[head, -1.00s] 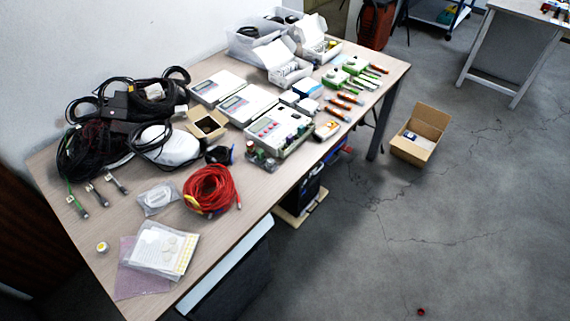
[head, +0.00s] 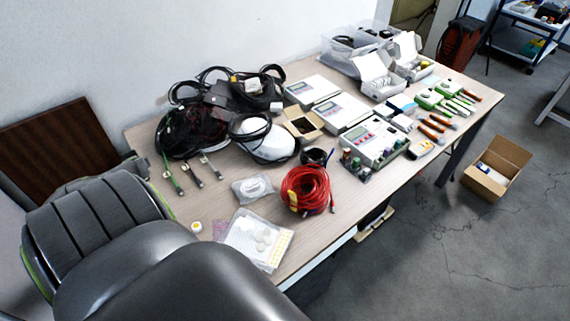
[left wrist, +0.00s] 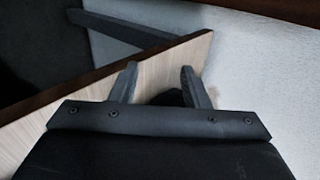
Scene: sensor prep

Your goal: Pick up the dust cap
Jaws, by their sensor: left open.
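I cannot make out a dust cap for certain in either current view. A small white and yellow round item (head: 196,227) lies on the near left part of the table, but I cannot tell what it is. My left gripper (left wrist: 159,84) shows in the left wrist view, with its two fingers apart and nothing seen between them but the table's wood surface and a dark shape. In the head view a large dark arm part of mine covers the lower left, and the fingers are hidden. My right gripper is in neither view.
The table (head: 340,222) carries a red cable coil (head: 306,190), black cables (head: 190,132), plastic bags (head: 256,240), instruments (head: 374,139) and screwdrivers (head: 432,132). An open cardboard box (head: 493,166) stands on the floor at right. Floor around it is clear.

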